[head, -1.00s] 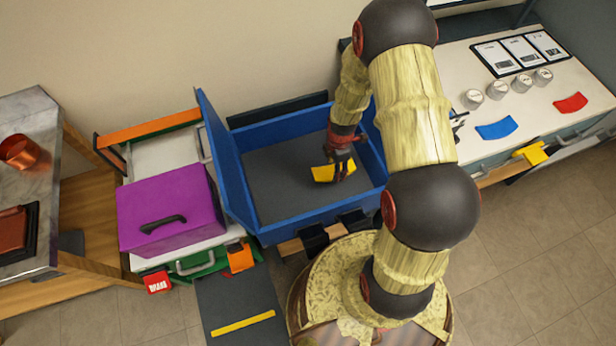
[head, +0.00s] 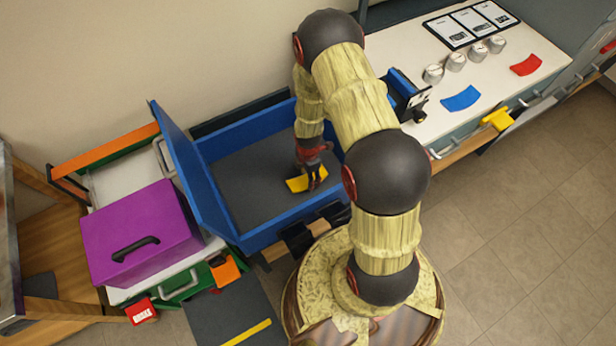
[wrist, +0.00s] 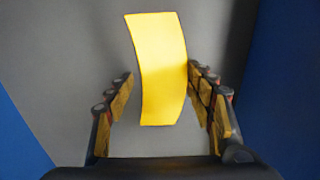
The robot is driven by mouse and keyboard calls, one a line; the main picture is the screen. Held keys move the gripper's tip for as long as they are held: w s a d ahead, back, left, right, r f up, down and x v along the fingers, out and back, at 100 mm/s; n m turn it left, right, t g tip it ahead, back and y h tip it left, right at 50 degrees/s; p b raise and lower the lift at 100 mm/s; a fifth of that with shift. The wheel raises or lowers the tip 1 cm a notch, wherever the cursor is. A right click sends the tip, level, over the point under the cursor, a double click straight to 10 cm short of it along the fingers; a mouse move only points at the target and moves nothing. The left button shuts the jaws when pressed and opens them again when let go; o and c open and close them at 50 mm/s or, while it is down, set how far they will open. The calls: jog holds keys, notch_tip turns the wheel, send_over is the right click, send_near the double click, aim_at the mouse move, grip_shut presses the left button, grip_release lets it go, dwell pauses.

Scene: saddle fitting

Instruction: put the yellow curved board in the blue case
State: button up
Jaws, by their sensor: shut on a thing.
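The yellow curved board (head: 298,184) is inside the blue case (head: 292,217), low over its dark grey floor, towards the right side. The case is open, with its blue lid (head: 187,172) standing up on the left. My gripper (head: 312,180) reaches down into the case and is shut on the board. In the wrist view, the board (wrist: 160,70) lies lengthwise between the two fingers (wrist: 160,85), against the grey floor, with blue walls at both sides. Whether the board touches the floor is not clear.
A purple box (head: 140,235) with a black handle stands left of the lid. On the counter (head: 400,48) at right lie a blue curved board (head: 460,98) and a red one (head: 526,65), near several round white-topped pieces (head: 455,61). The tiled floor (head: 520,230) at right is clear.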

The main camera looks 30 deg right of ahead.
jog(key=o, duration=1.2)
jog(key=shift+f, duration=0.1)
jog(key=shift+o, duration=0.2)
jog(key=a+r+m+t+p, duration=0.15)
jog(key=r+m, duration=0.25)
jog(key=r, duration=1.5)
jog(key=a+r+m+t+p, duration=0.1)
jog(key=a+r+m+p, duration=0.25)
jog(key=r, duration=1.65)
jog(key=s+a+r+m+t, duration=0.3)
jog(key=s+r+m, duration=0.7)
jog(key=s+r, duration=0.5)
notch_tip(320, 180, up, 3)
jog(key=shift+s+a+b, duration=0.4)
jog(key=shift+a, duration=0.1)
